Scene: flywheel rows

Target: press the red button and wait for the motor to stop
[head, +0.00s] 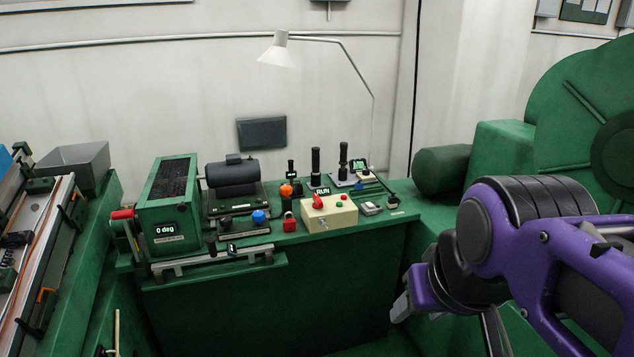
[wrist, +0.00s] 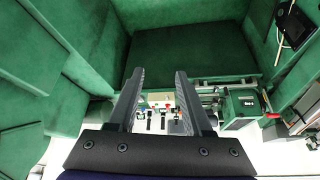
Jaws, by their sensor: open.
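A cream control box (head: 345,217) stands on the green bench in the head view. A small red button (head: 340,198) shows on its top, beside a larger red switch handle (head: 318,202). A sign reading RUN (head: 322,191) is behind the handle. A dark cylindrical motor (head: 232,174) stands to the left; whether it turns cannot be told. My gripper (head: 402,306) is in front of and below the bench, right of the box and well apart from it. The wrist view shows its fingers (wrist: 160,75) open and empty, with the small bench controls beyond, too small to tell apart.
A green housing reading 0 deg (head: 165,229) with a red-handled crank is at the bench's left. A blue knob (head: 259,216), a red padlock (head: 289,222) and black upright levers (head: 315,164) surround the box. A lamp (head: 277,52) arches above. Space before the bench is clear.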

